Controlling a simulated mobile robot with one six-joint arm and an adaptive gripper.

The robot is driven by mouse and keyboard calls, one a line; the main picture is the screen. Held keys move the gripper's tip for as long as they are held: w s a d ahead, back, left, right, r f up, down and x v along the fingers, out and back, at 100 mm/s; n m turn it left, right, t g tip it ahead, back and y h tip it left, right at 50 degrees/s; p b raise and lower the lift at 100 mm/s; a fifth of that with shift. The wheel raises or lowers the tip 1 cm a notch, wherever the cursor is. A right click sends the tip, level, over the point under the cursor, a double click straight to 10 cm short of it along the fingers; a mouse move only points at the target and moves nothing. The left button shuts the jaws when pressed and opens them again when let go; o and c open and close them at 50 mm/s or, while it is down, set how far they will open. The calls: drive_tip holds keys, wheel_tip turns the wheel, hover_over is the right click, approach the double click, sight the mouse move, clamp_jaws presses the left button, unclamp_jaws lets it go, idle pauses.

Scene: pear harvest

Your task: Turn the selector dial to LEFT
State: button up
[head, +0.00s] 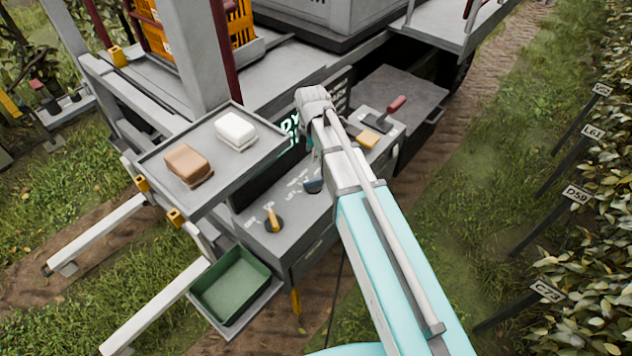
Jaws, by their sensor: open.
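Two dials sit on the grey control panel (300,222) in the head view. One is a dark round dial with a yellow-orange handle (272,220) at the panel's left. The other is a dark blue-grey knob (314,186) farther right, close to my arm. White lettering stands around both, too small to read, so I cannot tell which is the selector dial or where it points. My gripper (310,150) hangs below the wrist, behind the blue-grey knob and apart from the yellow-handled dial. It is open, small and partly hidden by my arm.
A grey tray (160,160) holds a brown block (189,165) and a white block (236,131). A lit display (289,128) stands behind the panel. A yellow block (368,139) and a red-handled tool (396,104) lie right of my arm.

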sight(314, 179)
drive_tip(key=shift+f+b, duration=6.3)
drive_tip(key=shift+f, duration=0.2)
drive_tip(key=shift+c, duration=0.3)
clamp_jaws()
drive_tip(key=shift+d, duration=0.3)
drive_tip(key=shift+a, duration=0.15)
